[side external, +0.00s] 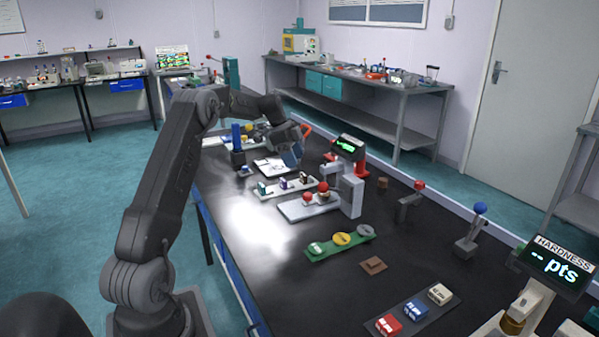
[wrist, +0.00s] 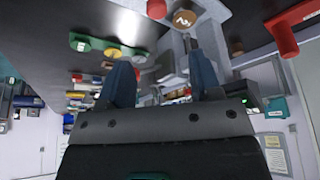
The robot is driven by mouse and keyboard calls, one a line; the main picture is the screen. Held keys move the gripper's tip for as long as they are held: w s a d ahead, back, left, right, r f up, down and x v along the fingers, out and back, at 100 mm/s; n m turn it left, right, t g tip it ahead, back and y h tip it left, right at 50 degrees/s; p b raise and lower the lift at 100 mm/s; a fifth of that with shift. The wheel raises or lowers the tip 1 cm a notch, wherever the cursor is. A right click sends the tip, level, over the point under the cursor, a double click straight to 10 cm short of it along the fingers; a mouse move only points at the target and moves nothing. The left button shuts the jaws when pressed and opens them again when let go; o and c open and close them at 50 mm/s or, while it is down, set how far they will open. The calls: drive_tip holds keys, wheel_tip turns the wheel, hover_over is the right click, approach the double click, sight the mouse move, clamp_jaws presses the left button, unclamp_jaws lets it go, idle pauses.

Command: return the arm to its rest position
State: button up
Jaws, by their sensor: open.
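My arm (side external: 165,170) rises from its base at the lower left of the side external view and reaches over the black bench. My gripper (side external: 291,155) is at the far part of the bench, above a white sheet (side external: 270,167). In the wrist view my gripper (wrist: 160,80) shows two blue fingers spread apart, with nothing held between them. The wrist view is tilted, with bench items along its top.
A white rack (side external: 287,188), a grey stand with red knobs (side external: 318,204) and a green tray (side external: 325,249) stand on the black bench (side external: 290,290). A dark mat (side external: 412,318) holds labelled blocks. A hardness display (side external: 553,267) is at the right. The near-left bench top is clear.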

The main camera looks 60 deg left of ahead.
drive_tip(key=shift+s+a+r, duration=0.2)
drive_tip(key=shift+r, duration=0.4)
drive_tip(key=s+d+r+n+y, duration=0.15)
drive_tip(key=d+r, duration=0.25)
drive_tip(key=d, duration=0.5)
drive_tip(key=s+d+r+n, duration=0.1)
drive_tip(key=s+d+r, duration=0.25)
drive_tip(key=d, duration=0.45)
drive_tip(key=s+d+r+n+y, duration=0.15)
drive_tip(key=d+r, duration=0.25)
drive_tip(key=d, duration=0.5)
drive_tip(key=s+d+f+n+t, duration=0.1)
drive_tip(key=s+d+f+n, duration=0.1)
drive_tip(key=s+d, duration=0.4)
drive_tip(key=s+d+f+n+t, duration=0.1)
drive_tip(key=s+d+f+n, duration=0.1)
drive_tip(key=s+d, duration=0.5)
drive_tip(key=s+n, duration=0.1)
drive_tip(key=s, duration=0.4)
drive_tip(key=shift+s, duration=0.25)
